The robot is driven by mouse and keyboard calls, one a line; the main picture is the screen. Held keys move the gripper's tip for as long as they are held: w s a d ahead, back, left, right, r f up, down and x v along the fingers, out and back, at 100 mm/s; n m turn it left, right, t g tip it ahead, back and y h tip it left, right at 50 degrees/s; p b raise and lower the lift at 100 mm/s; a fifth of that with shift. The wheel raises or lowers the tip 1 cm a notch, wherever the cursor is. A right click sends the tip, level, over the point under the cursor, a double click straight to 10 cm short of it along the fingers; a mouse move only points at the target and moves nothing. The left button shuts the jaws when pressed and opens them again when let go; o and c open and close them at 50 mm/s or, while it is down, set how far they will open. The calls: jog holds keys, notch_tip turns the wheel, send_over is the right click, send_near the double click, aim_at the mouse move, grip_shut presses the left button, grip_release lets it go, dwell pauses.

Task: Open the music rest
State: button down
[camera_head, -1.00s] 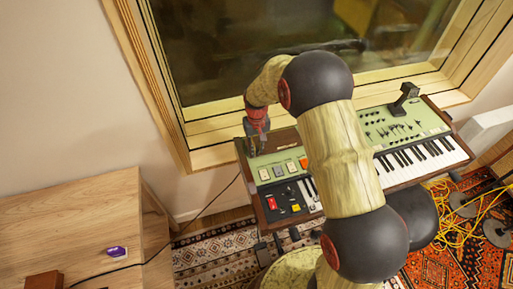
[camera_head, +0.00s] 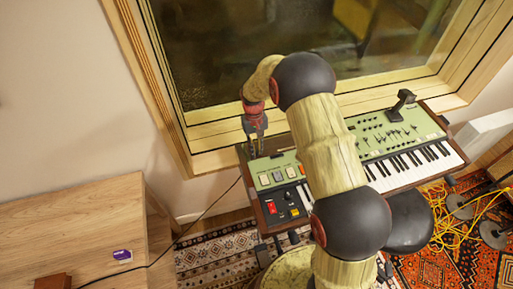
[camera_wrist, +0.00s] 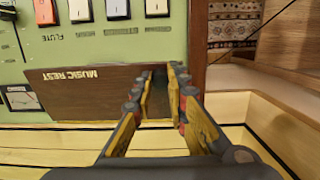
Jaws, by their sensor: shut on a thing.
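The music rest (camera_wrist: 85,97) is a dark brown panel lettered "MUSIC REST", upside down in the wrist view, along the back edge of the green keyboard instrument (camera_wrist: 95,48). My gripper (camera_wrist: 162,76) is shut on the panel near its right end in that view, with a small gap showing between the fingers. The exact contact is partly hidden by the fingers. In the head view my gripper (camera_head: 254,150) points down at the instrument's back left corner. My arm covers the middle of the instrument (camera_head: 278,162), and the panel's tilt cannot be told there.
A window with a wooden frame (camera_head: 215,130) stands close behind the instrument. A wooden desk (camera_head: 70,225) is at the left with a small purple item (camera_head: 122,256) on it. A black device (camera_head: 402,103) stands on the instrument's right part. Yellow cables (camera_head: 450,225) lie on the patterned rug.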

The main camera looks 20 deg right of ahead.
jog(key=w+r+p, duration=0.1)
jog(key=w+r, duration=0.1)
jog(key=r, duration=0.1)
jog(key=shift+w+p, duration=0.35)
jog(key=shift+w, duration=0.05)
jog(key=shift+w+r+p, duration=0.2)
jog(key=shift+w+p, duration=0.15)
jog(key=shift+w, duration=0.3)
jog(key=shift+w+r+p, duration=0.15)
jog(key=shift+w+p, duration=0.15)
jog(key=shift+w, duration=0.45)
jog(key=shift+w+r+p, duration=0.15)
jog(key=shift+w+p, duration=0.15)
jog(key=shift+w, duration=0.75)
jog(key=c, duration=2.6)
grip_release()
jog(key=shift+w+a+f, duration=0.1)
jog(key=shift+w+a, duration=0.1)
jog(key=shift+w, duration=0.05)
jog(key=o, duration=0.4)
jog(key=shift+s+d+f, duration=0.1)
jog(key=shift+s+d, duration=0.1)
jog(key=shift+d, duration=0.1)
jog(key=shift+c, duration=0.2)
jog(key=o, duration=0.5)
jog(key=shift+a, duration=0.1)
